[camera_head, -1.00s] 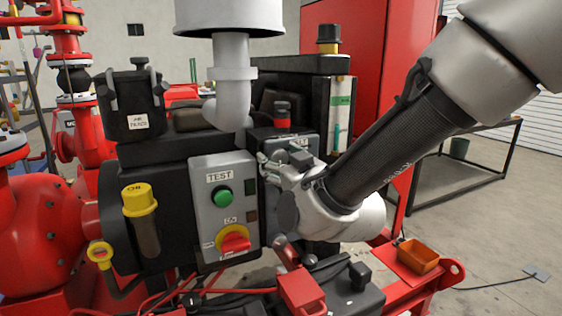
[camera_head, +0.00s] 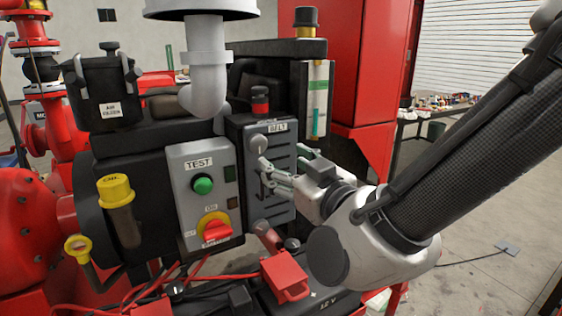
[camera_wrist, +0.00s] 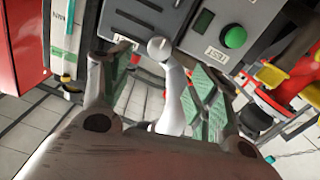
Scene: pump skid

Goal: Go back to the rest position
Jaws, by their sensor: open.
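My gripper (camera_head: 268,177) is open in front of the dark panel marked BELT (camera_head: 281,165), close to its face. A grey round knob with a pale handle (camera_head: 258,143) sits on the upper left of this panel. In the wrist view, the same knob and handle (camera_wrist: 161,50) show between my two fingers (camera_wrist: 160,80) with green pads. Nothing appears gripped; I cannot tell whether a finger touches the handle. My arm reaches in from the right and is bent, not folded away.
Left of my gripper is a grey TEST panel (camera_head: 199,190) with a green button (camera_head: 203,185) and a red rotary switch (camera_head: 216,229). A red clamp (camera_head: 286,277) and cables lie below. A red cabinet (camera_head: 364,90) stands behind. Open floor lies to the right.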

